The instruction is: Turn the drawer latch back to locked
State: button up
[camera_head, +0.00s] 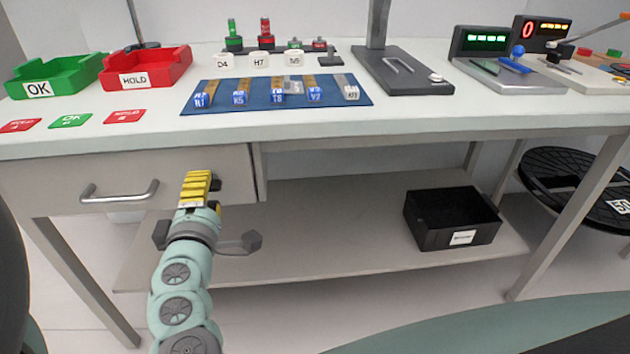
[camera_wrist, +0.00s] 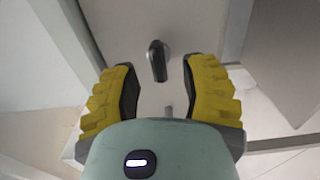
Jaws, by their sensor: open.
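The drawer latch (camera_wrist: 157,60) is a small dark lever on the pale drawer front. In the wrist view it sits ahead of my gripper, between the lines of the two yellow fingers and a little past their tips. My gripper (camera_wrist: 160,82) is open and empty, with a gap on both sides of the latch. In the head view my gripper (camera_head: 197,186) is in front of the right part of the drawer (camera_head: 55,180) and hides most of the latch. The drawer looks shut. Its metal handle (camera_head: 119,196) is left of my gripper.
Above the drawer, the table top (camera_head: 150,125) holds a green OK tray (camera_head: 60,78), a red HOLD tray (camera_head: 148,72) and a blue mat (camera_head: 225,105) with several labelled blocks. A black bin (camera_head: 425,232) stands on the lower shelf (camera_head: 330,262). A table leg (camera_head: 575,215) is at right.

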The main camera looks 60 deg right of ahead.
jog(key=shift+v, duration=2.6)
